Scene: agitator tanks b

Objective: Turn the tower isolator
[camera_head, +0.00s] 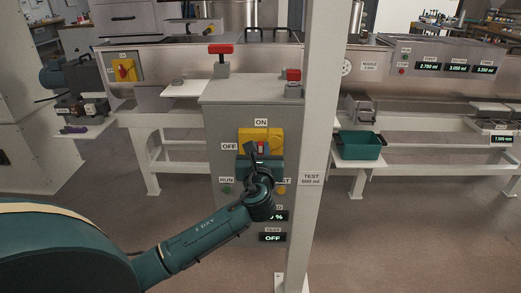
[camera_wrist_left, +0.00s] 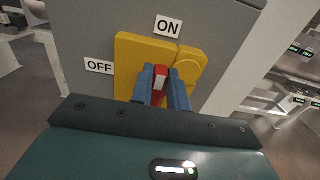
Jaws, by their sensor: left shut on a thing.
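The tower isolator is a yellow plate (camera_head: 269,134) with a red handle (camera_head: 261,147) on the front of a grey cabinet (camera_head: 222,125). An ON label is above it and an OFF label is to its left. In the left wrist view the yellow plate (camera_wrist_left: 130,62) and the red handle (camera_wrist_left: 160,72) show close up. My left gripper (camera_head: 260,153) is at the isolator, its blue fingers (camera_wrist_left: 163,90) shut on the red handle, one on each side. The handle appears roughly upright, toward the ON label. The gripper hides the plate's lower part. My right gripper is not in view.
A pale upright post (camera_head: 321,130) stands just right of the isolator. Red-topped switches (camera_head: 221,50) sit on and behind the cabinet. Another yellow isolator (camera_head: 125,69) is at the left. A green bin (camera_head: 360,146) stands on a shelf at the right.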

